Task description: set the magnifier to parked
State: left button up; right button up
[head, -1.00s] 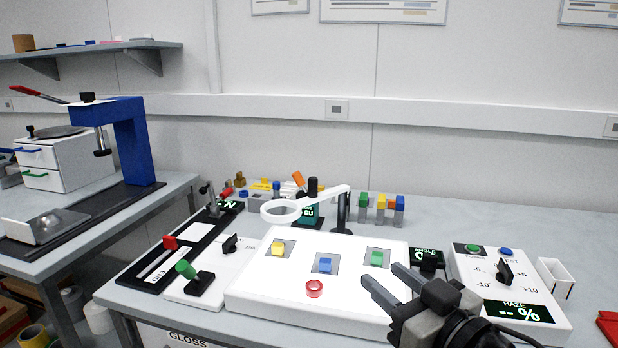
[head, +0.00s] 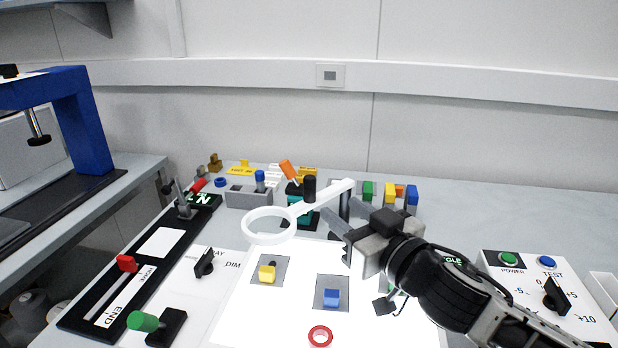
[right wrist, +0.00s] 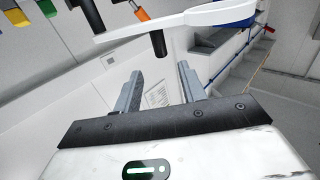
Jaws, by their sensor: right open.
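The magnifier has a white ring (head: 246,234) on a white arm (head: 326,199), carried by a black post. The ring hangs over the back left of the lit white panel (head: 235,325). A black upright knob (head: 309,187) stands by the arm; the right wrist view shows a black peg (right wrist: 158,43) under the white arm (right wrist: 200,14). My right gripper (head: 338,206) is open and empty, its fingers close to the arm and post. In the right wrist view the open fingers (right wrist: 160,75) point toward the peg, apart from it. My left gripper is not in view.
A yellow block (head: 267,272), a blue block (head: 331,297) and a red ring (head: 320,336) sit on the panel. Several coloured blocks and small fixtures stand behind. A black slide rail (head: 95,312) lies left; a control box (head: 520,292) stands right.

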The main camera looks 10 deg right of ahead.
aim_at(313, 187)
jog(key=p+x, duration=0.1)
jog(key=x, duration=1)
jog(key=shift+w, duration=0.1)
jog(key=shift+f, duration=0.1)
grip_shut()
